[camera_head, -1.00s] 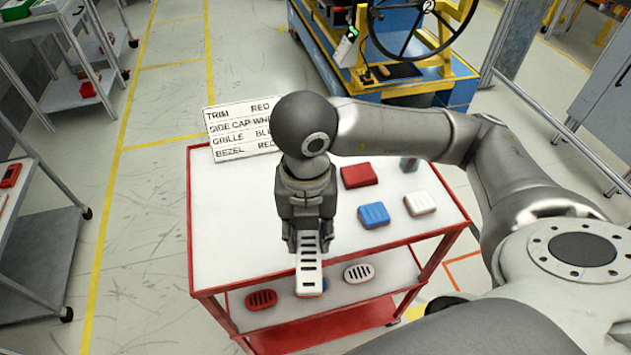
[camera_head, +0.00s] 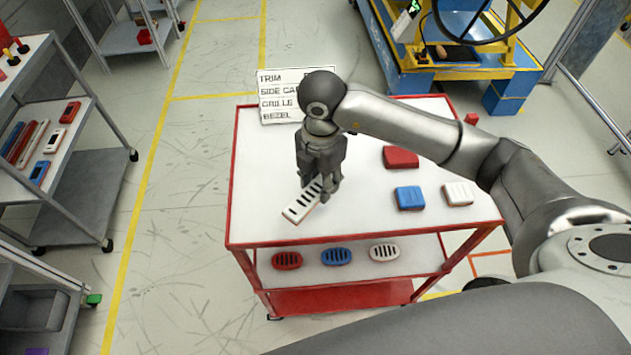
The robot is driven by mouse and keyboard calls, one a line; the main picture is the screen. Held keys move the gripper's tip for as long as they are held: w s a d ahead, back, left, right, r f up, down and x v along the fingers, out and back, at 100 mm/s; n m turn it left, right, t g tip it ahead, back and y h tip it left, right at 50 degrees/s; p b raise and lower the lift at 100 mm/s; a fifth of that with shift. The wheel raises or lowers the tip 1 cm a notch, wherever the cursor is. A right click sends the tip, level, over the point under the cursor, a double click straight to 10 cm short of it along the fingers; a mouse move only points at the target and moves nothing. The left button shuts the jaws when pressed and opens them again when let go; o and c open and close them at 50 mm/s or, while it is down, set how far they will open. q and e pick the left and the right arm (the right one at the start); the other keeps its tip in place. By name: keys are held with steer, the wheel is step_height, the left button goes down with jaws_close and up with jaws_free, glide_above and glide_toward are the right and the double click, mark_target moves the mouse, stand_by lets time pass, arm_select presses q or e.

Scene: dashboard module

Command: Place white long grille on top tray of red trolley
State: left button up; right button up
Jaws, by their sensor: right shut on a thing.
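The white long grille (camera_head: 297,207) has dark slots and hangs tilted from my right gripper (camera_head: 318,184), which is shut on its upper end. The grille is over the left front part of the red trolley's white top tray (camera_head: 262,180). I cannot tell whether its lower end touches the tray. The right gripper's fingers hide part of the grille. My left gripper is not in view.
A red block (camera_head: 401,157), a blue block (camera_head: 409,198) and a white block (camera_head: 457,194) lie on the tray's right side. A sign (camera_head: 284,88) stands at its back. Red, blue and white oval grilles lie on the lower shelf (camera_head: 428,253). Grey shelves stand left.

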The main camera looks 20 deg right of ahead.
mark_target(315, 180)
steer(key=w+f, duration=0.2)
steer(key=f, duration=0.1)
steer(key=shift+w+a+p, duration=0.1)
steer(key=shift+w+p, duration=0.2)
step_height(315, 180, down, 3)
steer(key=shift+r+p, duration=0.1)
steer(key=shift+p, duration=0.75)
steer(key=shift+f, duration=0.25)
steer(key=shift+f, duration=0.1)
steer(key=o, duration=0.6)
steer(key=shift+f, duration=0.1)
steer(key=shift+c, duration=0.2)
steer(key=o, duration=0.5)
